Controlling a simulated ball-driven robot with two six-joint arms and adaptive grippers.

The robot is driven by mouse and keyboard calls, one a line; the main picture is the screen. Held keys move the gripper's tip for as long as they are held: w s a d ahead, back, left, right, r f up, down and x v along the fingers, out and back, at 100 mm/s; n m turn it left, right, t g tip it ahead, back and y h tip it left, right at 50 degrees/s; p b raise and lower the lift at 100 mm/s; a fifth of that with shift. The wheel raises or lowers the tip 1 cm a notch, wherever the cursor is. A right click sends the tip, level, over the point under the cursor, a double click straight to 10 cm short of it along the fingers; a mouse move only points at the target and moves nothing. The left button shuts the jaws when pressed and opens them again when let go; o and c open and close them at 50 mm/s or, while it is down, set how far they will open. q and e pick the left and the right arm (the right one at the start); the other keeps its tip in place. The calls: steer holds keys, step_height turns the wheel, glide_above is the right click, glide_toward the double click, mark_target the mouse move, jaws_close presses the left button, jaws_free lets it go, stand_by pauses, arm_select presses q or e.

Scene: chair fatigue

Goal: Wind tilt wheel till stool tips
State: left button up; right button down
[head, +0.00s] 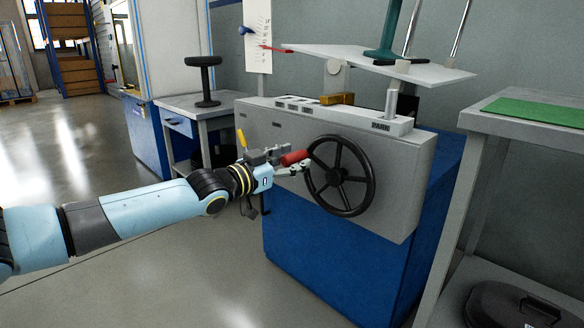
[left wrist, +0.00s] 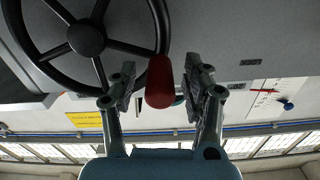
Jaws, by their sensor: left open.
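The black spoked tilt wheel (head: 341,176) is on the front of the grey machine, with a red handle (head: 295,158) at its left rim. My left gripper (head: 288,168) is at this handle. In the left wrist view, the red handle (left wrist: 160,82) lies between the two open fingers (left wrist: 162,88), with a gap visible on the right; contact on the left is unclear. A teal stool (head: 389,35) stands on the tilted white plate (head: 440,73) atop the machine; its top is out of frame. My right gripper is not in view.
A black stool (head: 205,82) stands on a side table (head: 232,97) at the left. A grey table with a green mat (head: 535,112) is close on the right, with a black round object (head: 510,306) below. A scale card (head: 257,35) with red pointer stands behind. Floor at front left is clear.

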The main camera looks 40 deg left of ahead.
arm_select(q)
steer(key=shift+w, duration=0.1)
steer(key=shift+c, duration=0.3)
jaws_close()
steer(key=shift+r, duration=0.1)
